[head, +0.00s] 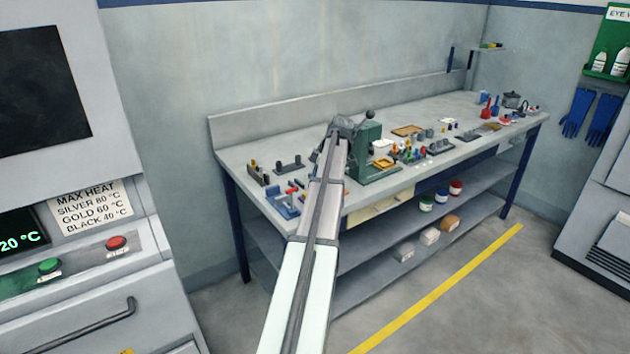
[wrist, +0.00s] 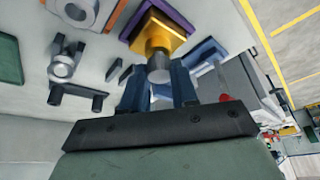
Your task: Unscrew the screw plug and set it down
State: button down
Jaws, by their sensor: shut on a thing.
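In the wrist view, the dark blue fingers of my gripper (wrist: 158,76) stand on either side of a short grey round piece, which looks like the screw plug (wrist: 160,66). They are shut on it. The plug stands against a yellow square block (wrist: 175,40) on a purple base (wrist: 181,18). Whether its thread is still engaged is hidden. In the head view, my arm reaches over the left part of the bench and covers the plug and the fingertips.
The grey workbench (head: 245,152) carries a green press (head: 368,150) just right of my arm. Small dark racks (head: 288,165) and a blue holder (head: 283,205) lie to the left. In the wrist view, a grey fixture (wrist: 64,66) is left of the fingers. Bare bench shows between the fixtures.

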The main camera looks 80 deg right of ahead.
jog(key=shift+r, duration=0.2)
dwell(0.3)
jog(key=shift+r, duration=1)
jog(key=w+d+r, duration=0.4)
jog(key=w+d, duration=0.3)
jog(key=d, duration=0.1)
jog(key=shift+n, duration=0.3)
jog(key=shift+w+a+f, duration=0.1)
jog(key=shift+w+f, duration=0.1)
jog(key=shift+f, duration=2.2)
jog(key=shift+w+f, duration=0.15)
jog(key=shift+f, duration=2.25)
jog(key=shift+f, duration=0.2)
jog(key=c, duration=0.9)
grip_release()
jog(key=shift+f, duration=0.1)
